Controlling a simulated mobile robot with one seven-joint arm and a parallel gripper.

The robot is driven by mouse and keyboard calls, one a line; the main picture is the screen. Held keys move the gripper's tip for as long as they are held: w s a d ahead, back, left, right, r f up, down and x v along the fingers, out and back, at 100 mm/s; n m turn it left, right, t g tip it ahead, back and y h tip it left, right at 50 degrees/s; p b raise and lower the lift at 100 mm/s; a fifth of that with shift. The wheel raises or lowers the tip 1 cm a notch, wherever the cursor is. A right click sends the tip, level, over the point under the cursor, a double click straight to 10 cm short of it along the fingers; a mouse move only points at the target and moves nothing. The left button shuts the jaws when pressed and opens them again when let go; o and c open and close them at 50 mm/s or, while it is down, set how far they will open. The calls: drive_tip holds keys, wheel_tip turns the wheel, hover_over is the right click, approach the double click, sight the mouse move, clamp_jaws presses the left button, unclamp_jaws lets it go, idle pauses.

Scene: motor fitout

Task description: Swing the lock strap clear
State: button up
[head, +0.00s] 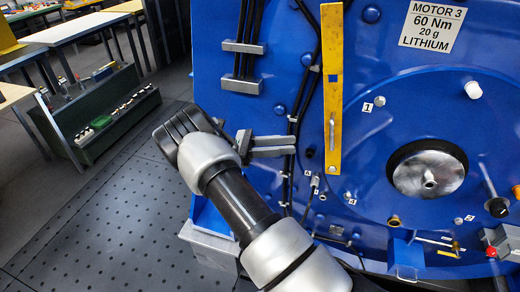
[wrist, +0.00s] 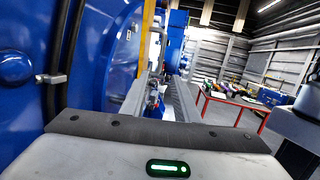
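The lock strap is a long yellow bar (head: 332,90) standing nearly upright on the blue motor face in the head view. It has a slim metal handle near its lower end. In the wrist view a yellow strip of it (wrist: 147,38) shows beyond my fingers. My gripper (head: 292,146) is left of the strap's lower part, with its fingers pointing right towards it. The fingers look apart, with a narrow gap and nothing held between them. In the wrist view the gripper (wrist: 160,88) also shows this gap. The fingertips appear short of the strap; exact depth is unclear.
Black cables (head: 247,40) in grey clamps (head: 240,85) run down the motor face above my gripper. Small fittings and a round metal hub (head: 428,172) lie right of the strap. A green rack (head: 100,115) and tables stand at the left. The floor between is open.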

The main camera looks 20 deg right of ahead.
drive_tip(key=b+v, duration=0.1)
drive_tip(key=v, duration=0.6)
drive_tip(key=shift+a, duration=0.35)
drive_tip(key=shift+w, duration=0.1)
